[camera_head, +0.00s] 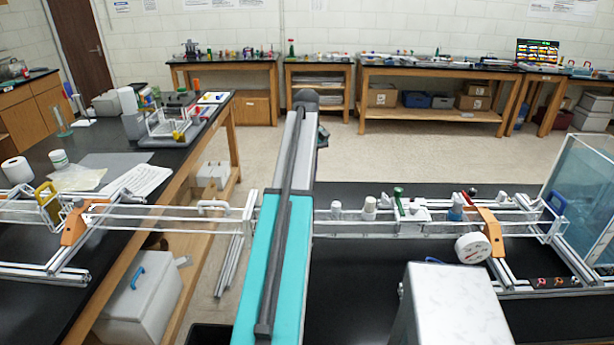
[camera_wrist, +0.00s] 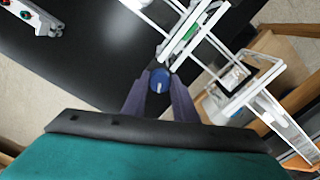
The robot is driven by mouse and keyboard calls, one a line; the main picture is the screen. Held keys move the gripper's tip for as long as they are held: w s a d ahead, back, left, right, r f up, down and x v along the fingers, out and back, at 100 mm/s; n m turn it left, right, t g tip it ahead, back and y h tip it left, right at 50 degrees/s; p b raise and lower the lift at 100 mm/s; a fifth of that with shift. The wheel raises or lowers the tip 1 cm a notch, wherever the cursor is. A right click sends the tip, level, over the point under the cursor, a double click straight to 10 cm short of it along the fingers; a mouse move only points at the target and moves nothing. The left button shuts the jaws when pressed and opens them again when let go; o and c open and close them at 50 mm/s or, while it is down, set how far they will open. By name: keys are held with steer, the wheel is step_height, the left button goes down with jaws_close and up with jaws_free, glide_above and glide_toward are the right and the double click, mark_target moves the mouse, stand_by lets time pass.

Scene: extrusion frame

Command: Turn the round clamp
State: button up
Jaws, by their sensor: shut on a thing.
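The round clamp (camera_wrist: 158,76) is a small blue round knob with a pale line across its face, seen in the wrist view beside a white frame rail. My gripper (camera_wrist: 160,88) has one dark finger on each side of it and is shut on it. The fingers hide part of the knob's sides. In the head view, my teal and grey arm stands across the middle, and I cannot make out the gripper or this knob there.
White extrusion rails (camera_head: 375,228) run across the right black bench, bearing small fittings and a round white gauge (camera_head: 473,248). A marble-topped box (camera_head: 455,305) stands close at the front right. Another railed frame (camera_head: 150,218) lies left, with a gap between benches.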

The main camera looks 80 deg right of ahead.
steer(key=shift+m, duration=0.3)
steer(key=o, duration=1.1)
steer(key=shift+c, duration=0.2)
steer(key=shift+r, duration=0.15)
step_height(320, 180, up, 14)
steer(key=b, duration=0.1)
steer(key=shift+f+b, duration=0.2)
steer(key=shift+b, duration=0.1)
stand_by(0.4)
